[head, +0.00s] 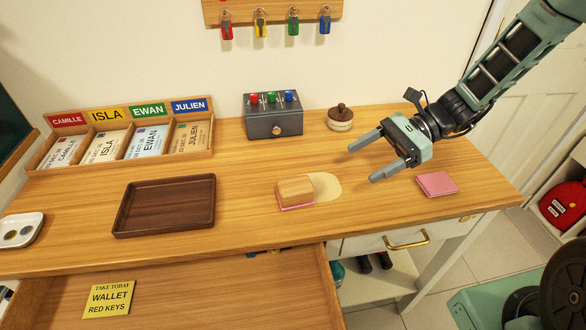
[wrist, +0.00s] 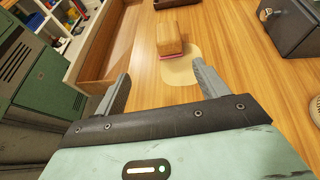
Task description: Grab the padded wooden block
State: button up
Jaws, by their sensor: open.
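The padded wooden block (head: 295,190) lies on the wooden table, with a pink pad along its underside. It rests at the left part of a pale rounded patch (head: 326,187) on the table top. In the wrist view the block (wrist: 169,38) is ahead, beyond the fingertips and roughly between their lines. My gripper (head: 362,162) is open and empty, above the table to the right of the block and apart from it. Both fingers (wrist: 160,82) show in the wrist view with nothing between them.
A brown tray (head: 165,204) lies left of the block. A pink square pad (head: 437,184) lies to the right. A grey box with coloured knobs (head: 273,114) and a small lidded pot (head: 340,118) stand behind. An open drawer (head: 220,290) juts out in front.

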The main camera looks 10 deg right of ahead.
jog(key=shift+w+d+f, duration=0.15)
jog(key=shift+w, duration=0.3)
jog(key=shift+a+f+m, duration=0.15)
jog(key=shift+a+m, duration=0.15)
jog(key=shift+a, duration=0.05)
send_near(279, 198)
jog(key=shift+s+a+f, duration=0.15)
jog(key=shift+s+f, duration=0.05)
jog(key=shift+f, duration=0.05)
jog(key=shift+w+p+x, duration=0.15)
jog(key=shift+p+x, duration=0.05)
jog(key=shift+x, duration=1.25)
jog(key=shift+w+p+x, duration=0.15)
jog(key=shift+p+x, duration=0.05)
jog(key=shift+x, duration=1.2)
jog(key=shift+r, duration=0.1)
jog(key=c, duration=1)
